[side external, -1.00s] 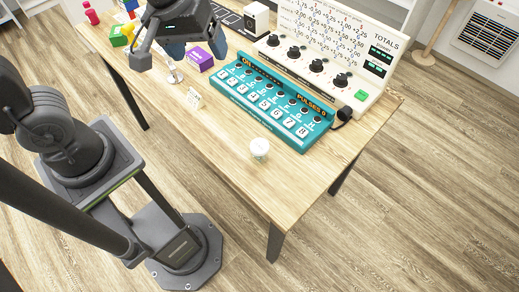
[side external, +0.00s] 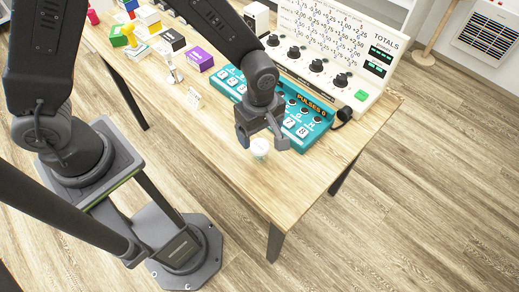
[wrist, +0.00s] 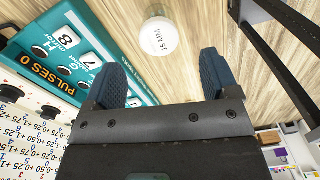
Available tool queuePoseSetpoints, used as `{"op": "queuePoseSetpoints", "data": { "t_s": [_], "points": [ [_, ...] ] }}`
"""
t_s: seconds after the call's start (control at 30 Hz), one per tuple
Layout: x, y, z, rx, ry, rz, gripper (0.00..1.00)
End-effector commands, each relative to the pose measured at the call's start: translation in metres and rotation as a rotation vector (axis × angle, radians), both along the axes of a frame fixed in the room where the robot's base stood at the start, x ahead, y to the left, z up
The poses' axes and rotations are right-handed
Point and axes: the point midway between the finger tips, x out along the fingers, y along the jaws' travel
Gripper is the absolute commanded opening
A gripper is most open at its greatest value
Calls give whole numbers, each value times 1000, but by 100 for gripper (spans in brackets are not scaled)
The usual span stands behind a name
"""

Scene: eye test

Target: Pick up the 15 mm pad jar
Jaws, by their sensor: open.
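The 15 mm pad jar (side external: 260,148) is a small round white jar standing on the wooden table in front of the teal panel. In the wrist view its round white top (wrist: 155,41) reads "15 MM" and lies beyond my fingertips. My gripper (side external: 263,141) is open and empty, just above and around the jar's far side in the side view. In the wrist view the two dark blue finger pads (wrist: 163,72) stand apart with the jar past them. The fingers do not appear to touch the jar.
The teal button panel (side external: 309,143) lies right behind the jar, partly hidden by my arm. Behind it stands a white totals board (side external: 362,90) with knobs. Boxes, including a purple one (side external: 199,59), stand at the far left. The table (side external: 290,192) is bare in front of the jar.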

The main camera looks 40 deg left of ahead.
Motion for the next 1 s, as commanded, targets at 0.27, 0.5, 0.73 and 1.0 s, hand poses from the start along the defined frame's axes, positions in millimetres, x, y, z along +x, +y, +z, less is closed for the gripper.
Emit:
{"op": "queuePoseSetpoints", "data": {
  "t_s": [0.27,0.5,0.73,1.0],
  "points": [
    [0,0,-29,0,0,0,81],
    [0,1,-59,2,4,0,81],
    [1,1,-80,-1,0,-1,81],
    [1,1,-80,-1,-1,-1,76]
  ]
}}
